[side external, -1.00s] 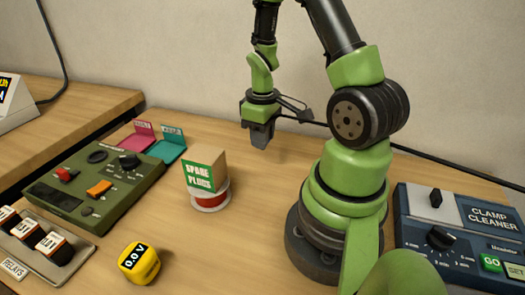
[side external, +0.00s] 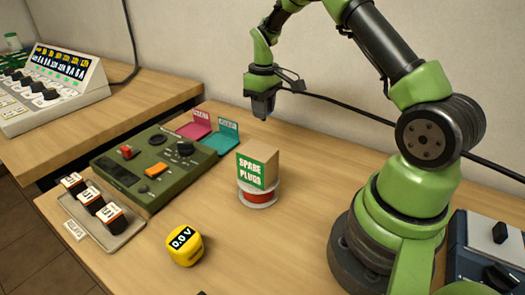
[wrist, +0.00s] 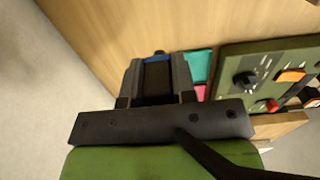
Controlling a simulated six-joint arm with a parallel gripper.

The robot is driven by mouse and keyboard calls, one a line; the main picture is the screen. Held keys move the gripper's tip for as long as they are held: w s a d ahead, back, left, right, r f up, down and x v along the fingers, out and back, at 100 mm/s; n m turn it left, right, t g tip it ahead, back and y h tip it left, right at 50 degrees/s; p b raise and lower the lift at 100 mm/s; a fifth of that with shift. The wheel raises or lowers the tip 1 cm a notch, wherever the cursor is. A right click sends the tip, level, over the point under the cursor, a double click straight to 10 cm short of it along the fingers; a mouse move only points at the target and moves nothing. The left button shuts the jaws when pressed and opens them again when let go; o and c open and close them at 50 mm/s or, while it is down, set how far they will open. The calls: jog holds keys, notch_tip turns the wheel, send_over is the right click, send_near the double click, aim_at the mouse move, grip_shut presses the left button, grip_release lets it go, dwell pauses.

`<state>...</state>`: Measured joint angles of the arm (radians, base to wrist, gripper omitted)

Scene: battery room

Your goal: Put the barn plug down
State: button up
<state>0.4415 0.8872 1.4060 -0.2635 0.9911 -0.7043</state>
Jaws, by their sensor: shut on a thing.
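My gripper (side external: 263,108) is in the air near the back wall, behind and above the white-and-green box, to the right of the two small trays. In the wrist view my gripper (wrist: 157,72) is shut on a dark plug (wrist: 157,84) with a blue band at its end, which I take to be the barn plug. In the side view the fingers hide most of what they hold. A pink tray (side external: 187,130) and a teal tray (side external: 220,144) with small upright labels lie side by side on the table. I cannot read their labels clearly.
A blue machine (side external: 490,250) is at right.

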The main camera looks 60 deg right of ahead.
jog(key=f, duration=1)
jog(key=shift+w, duration=0.2)
jog(key=o, duration=0.9)
jog(key=shift+f, duration=0.1)
